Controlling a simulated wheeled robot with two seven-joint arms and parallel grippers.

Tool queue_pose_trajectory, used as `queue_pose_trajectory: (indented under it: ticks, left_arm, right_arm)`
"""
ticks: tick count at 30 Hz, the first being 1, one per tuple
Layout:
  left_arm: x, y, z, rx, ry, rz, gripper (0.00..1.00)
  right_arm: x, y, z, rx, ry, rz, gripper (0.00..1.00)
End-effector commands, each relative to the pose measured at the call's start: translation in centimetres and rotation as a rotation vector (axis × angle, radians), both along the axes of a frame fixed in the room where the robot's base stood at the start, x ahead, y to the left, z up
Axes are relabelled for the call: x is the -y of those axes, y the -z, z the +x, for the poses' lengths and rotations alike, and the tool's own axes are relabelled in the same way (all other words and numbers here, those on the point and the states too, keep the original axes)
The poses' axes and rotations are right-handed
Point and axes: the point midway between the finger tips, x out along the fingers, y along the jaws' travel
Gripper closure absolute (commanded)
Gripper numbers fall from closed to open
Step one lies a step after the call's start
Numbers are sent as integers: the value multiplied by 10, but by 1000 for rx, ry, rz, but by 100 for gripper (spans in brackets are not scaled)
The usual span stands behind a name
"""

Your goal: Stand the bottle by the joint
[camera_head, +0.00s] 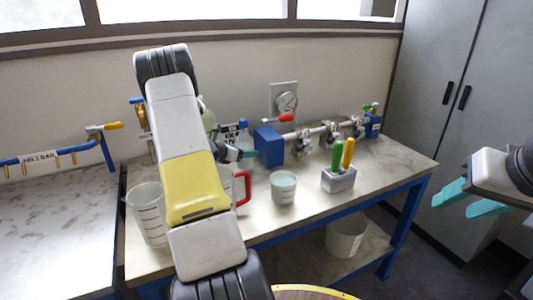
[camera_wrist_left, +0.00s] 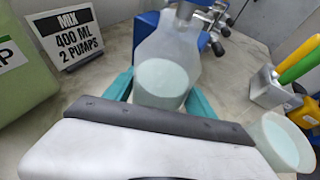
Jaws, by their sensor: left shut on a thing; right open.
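The clear bottle (camera_wrist_left: 172,45), with pale green liquid in its lower part, stands out in the left wrist view between the teal fingers of my left gripper (camera_head: 248,154). The gripper is shut on it. In the head view I cannot make the bottle out; my left arm covers much of that area. The pipe joint (camera_head: 327,132), with metal flanges and clamps, runs along the back of the bench between blue supports. The gripper is left of the near blue support (camera_head: 268,145). My right gripper (camera_head: 451,209) is open and empty, off the bench's right end.
A beaker (camera_head: 283,188) of pale liquid and a grey holder (camera_head: 338,180) with green- and yellow-handled tools stand in front of the pipe. A measuring jug (camera_head: 148,215) stands at left. A mixing sign (camera_wrist_left: 75,35) stands beside a green container (camera_wrist_left: 22,75). The bench's right end is clear.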

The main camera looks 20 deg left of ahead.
Motion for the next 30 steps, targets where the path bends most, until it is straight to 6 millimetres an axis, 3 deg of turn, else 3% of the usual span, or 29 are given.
queue_pose_trajectory:
  ticks: [5, 16, 17, 18, 20, 30]
  left_arm:
    - [0, 24, 0, 0, 0, -1, 100]
    - [0, 28, 0, 1, 1, -1, 100]
    - [0, 28, 0, -1, 0, 0, 31]
    - [0, 28, 0, -1, 0, 0, 23]
    - [0, 28, 0, -1, 0, 0, 15]
    - [0, 26, 0, 0, 0, 1, 15]
  right_arm:
    - [0, 0, 0, 0, 0, 0, 55]
    - [0, 0, 0, 0, 0, 0, 55]
    - [0, 0, 0, 0, 0, 0, 55]
    - [0, 0, 0, 0, 0, 0, 55]
    - [0, 0, 0, 0, 0, 0, 55]
    - [0, 0, 0, 0, 0, 0, 55]
